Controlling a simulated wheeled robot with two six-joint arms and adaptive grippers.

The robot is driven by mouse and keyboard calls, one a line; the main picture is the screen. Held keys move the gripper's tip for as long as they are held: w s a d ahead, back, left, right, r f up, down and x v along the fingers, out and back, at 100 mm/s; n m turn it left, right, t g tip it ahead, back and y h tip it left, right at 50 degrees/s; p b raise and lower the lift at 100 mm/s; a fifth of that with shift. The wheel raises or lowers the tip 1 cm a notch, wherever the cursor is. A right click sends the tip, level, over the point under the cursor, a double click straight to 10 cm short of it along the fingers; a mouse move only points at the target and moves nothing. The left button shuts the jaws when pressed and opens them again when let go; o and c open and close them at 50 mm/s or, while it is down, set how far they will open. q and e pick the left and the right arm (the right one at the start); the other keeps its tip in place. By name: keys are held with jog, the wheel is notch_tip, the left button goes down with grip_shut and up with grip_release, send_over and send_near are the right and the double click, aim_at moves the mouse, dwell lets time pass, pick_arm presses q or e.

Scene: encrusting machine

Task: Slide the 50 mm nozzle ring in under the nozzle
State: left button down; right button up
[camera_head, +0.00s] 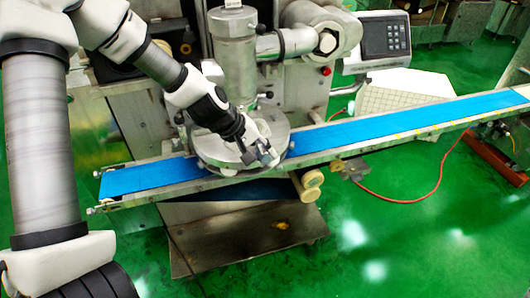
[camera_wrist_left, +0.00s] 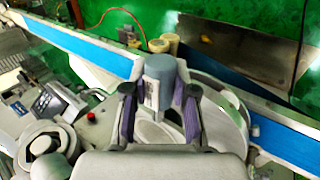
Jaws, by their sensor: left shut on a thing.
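My left gripper (camera_head: 262,155) reaches over the round steel plate (camera_head: 213,154) at the foot of the machine's upright cylinder (camera_head: 232,62). In the left wrist view the gripper (camera_wrist_left: 158,105) is shut on a grey, rounded part (camera_wrist_left: 161,66) with a pale block on its side, which I take to be the nozzle ring. In the head view only a small dark bit of it shows by the fingertips. The nozzle's underside is hidden behind my wrist and the machine. I cannot tell whether the part touches the plate. My right gripper is not in view.
A blue conveyor belt (camera_head: 400,125) runs on both sides of the plate. A control panel (camera_head: 384,38) stands at the back right. Pale rollers (camera_head: 312,180) stick out below the belt's front edge. A red hose (camera_head: 420,197) lies on the green floor.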

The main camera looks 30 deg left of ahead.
pick_arm(q)
jog(key=w+a+f, duration=0.2)
jog(key=w+a, duration=0.1)
jog(key=shift+a+f, duration=0.15)
jog(key=shift+f, duration=0.25)
jog(key=shift+w+a, duration=0.1)
jog(key=shift+f, duration=0.1)
jog(key=shift+w+a, duration=0.45)
jog(key=shift+a, duration=0.15)
jog(key=shift+w+a, duration=1)
jog(key=shift+a, duration=0.2)
